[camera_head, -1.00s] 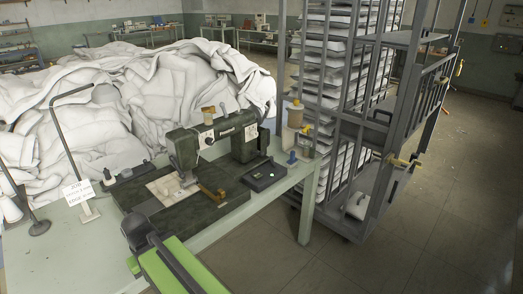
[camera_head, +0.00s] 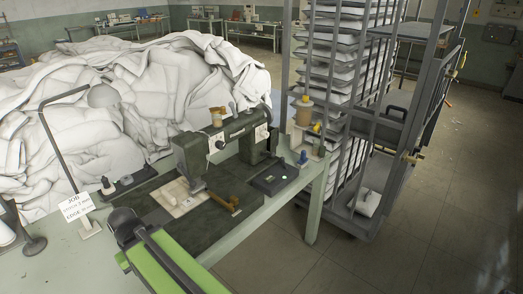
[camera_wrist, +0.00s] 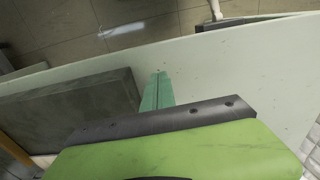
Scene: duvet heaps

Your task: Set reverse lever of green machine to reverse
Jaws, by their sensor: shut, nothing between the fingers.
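The dark green sewing machine (camera_head: 226,140) stands on its dark bed plate (camera_head: 215,222) on a pale green table (camera_head: 296,186). A brown lever-like piece (camera_head: 224,202) juts out low at its front; I cannot tell whether this is the reverse lever or how it is set. My green arm (camera_head: 172,262) reaches in from the bottom, in front of the machine; its fingertips cannot be made out in the head view. In the wrist view my gripper (camera_wrist: 157,90) is shut and empty, over the pale table beside a dark slab (camera_wrist: 70,112), not visibly touching anything.
A dark box (camera_head: 274,178) with a small green light sits right of the machine. A lamp on a bent stand (camera_head: 50,140) and a job card (camera_head: 76,207) stand at the left. White duvets (camera_head: 150,80) heap behind.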

